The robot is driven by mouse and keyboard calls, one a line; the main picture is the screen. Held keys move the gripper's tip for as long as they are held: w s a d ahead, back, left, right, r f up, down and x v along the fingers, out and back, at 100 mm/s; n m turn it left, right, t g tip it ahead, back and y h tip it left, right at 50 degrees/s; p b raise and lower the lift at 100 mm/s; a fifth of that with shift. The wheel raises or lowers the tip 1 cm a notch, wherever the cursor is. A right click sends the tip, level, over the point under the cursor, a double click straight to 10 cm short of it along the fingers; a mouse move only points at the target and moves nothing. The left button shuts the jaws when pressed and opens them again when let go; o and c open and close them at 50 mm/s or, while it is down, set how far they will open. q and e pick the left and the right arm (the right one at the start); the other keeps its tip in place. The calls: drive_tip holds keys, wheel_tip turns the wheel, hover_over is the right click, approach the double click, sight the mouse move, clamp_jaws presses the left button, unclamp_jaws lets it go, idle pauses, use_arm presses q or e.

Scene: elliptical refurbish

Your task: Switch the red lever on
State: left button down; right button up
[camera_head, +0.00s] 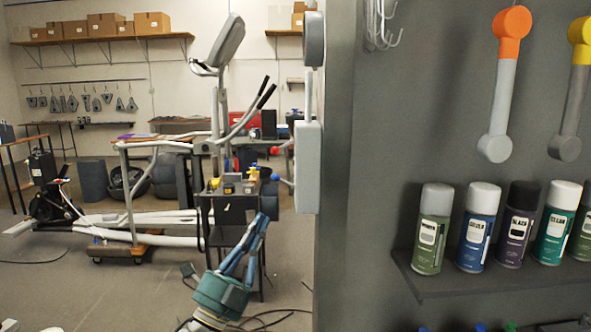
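A small red knob (275,150) sticks out to the left of a pale grey box (308,167) on the edge of the dark wall. I take it for the end of the red lever; its arm is short and partly unclear at this size. A similar lever with a blue knob (275,177) sits just below it. My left gripper (262,218) is at the bottom centre, pointing up and right, lower than both knobs and apart from them in the picture. Its fingers look close together, but their gap is unclear. It holds nothing visible. My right gripper is not in view.
An elliptical trainer (150,215) stands left of the box. A dark cart (232,215) with small items is behind my gripper. The dark wall (345,240) fills the right, with a shelf (480,290) of spray cans. Cables (265,318) lie on the floor.

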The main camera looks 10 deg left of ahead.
use_arm(q)
drive_tip(key=r, duration=0.1)
drive_tip(key=s+r+m+h, duration=0.1)
drive_tip(key=d+r+m, duration=0.1)
drive_tip(key=shift+s+d+r+h, duration=0.1)
drive_tip(key=shift+s+r+h, duration=0.1)
drive_tip(key=shift+s+h, duration=0.15)
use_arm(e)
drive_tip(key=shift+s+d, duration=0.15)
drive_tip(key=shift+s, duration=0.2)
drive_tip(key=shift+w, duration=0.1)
use_arm(q)
drive_tip(key=p, duration=0.4)
approach(288, 143)
drive_tip(key=d+x, duration=0.1)
drive_tip(key=x, duration=0.3)
drive_tip(key=shift+w+a+r, duration=0.15)
drive_tip(key=shift+a, duration=0.35)
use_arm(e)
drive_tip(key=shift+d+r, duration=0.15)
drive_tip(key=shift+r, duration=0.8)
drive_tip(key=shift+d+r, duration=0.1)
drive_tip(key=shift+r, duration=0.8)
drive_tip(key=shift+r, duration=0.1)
